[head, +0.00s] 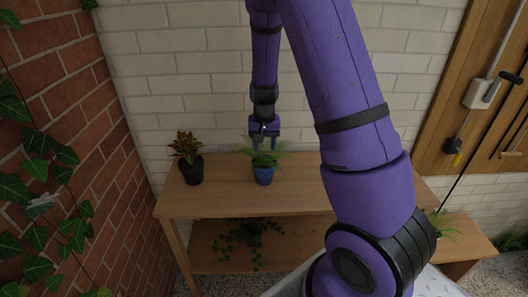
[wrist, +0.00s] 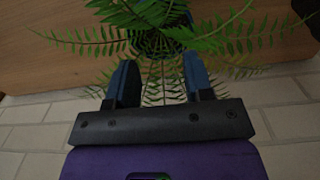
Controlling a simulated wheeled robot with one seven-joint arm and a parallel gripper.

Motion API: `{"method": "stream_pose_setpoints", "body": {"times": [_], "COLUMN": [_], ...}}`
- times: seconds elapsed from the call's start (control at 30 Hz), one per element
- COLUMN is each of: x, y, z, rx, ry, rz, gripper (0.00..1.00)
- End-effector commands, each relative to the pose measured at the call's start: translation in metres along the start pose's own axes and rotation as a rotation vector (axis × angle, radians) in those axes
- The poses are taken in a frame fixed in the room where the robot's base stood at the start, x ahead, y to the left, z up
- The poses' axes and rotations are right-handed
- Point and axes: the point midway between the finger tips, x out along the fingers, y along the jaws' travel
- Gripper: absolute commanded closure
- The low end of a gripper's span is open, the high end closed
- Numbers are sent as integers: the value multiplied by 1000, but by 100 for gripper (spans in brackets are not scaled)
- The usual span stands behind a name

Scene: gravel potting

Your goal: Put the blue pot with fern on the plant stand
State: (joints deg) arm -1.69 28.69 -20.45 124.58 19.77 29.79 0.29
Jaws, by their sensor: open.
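The blue pot (head: 264,175) with a green fern (head: 262,157) stands upright on the top of a two-level wooden table (head: 225,203). My gripper (head: 262,142) points down just above the fern, near the white wall. In the wrist view my gripper (wrist: 160,75) is open, with fern fronds between and around its two fingers. The fern (wrist: 235,38) hides most of its pot there, and I cannot tell if the fingers touch it. A low wooden stand (head: 470,243) is at the right, partly hidden by my arm.
A dark pot (head: 191,174) with a reddish plant stands left of the fern. A trailing plant (head: 238,238) is on the lower shelf. A green plant (head: 441,226) is by the low stand. A brick wall (head: 75,110) with ivy bounds the left side.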

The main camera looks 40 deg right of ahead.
Motion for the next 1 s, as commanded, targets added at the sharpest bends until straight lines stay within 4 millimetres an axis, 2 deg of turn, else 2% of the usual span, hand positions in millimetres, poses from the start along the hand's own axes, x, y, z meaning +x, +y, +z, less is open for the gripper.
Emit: {"method": "stream_pose_setpoints", "body": {"times": [0.1,0.3,0.63,0.77,1.0], "x": [-27,-62,-92,-119,-183], "y": [-1,-1,-2,-6,-10], "z": [0,0,5,22,75], "rx": [-2,-2,-12,-49,-168], "ry": [5,3,6,26,87], "rz": [-2,-2,-13,-51,-131], "gripper": [53,53,53,53,53]}}
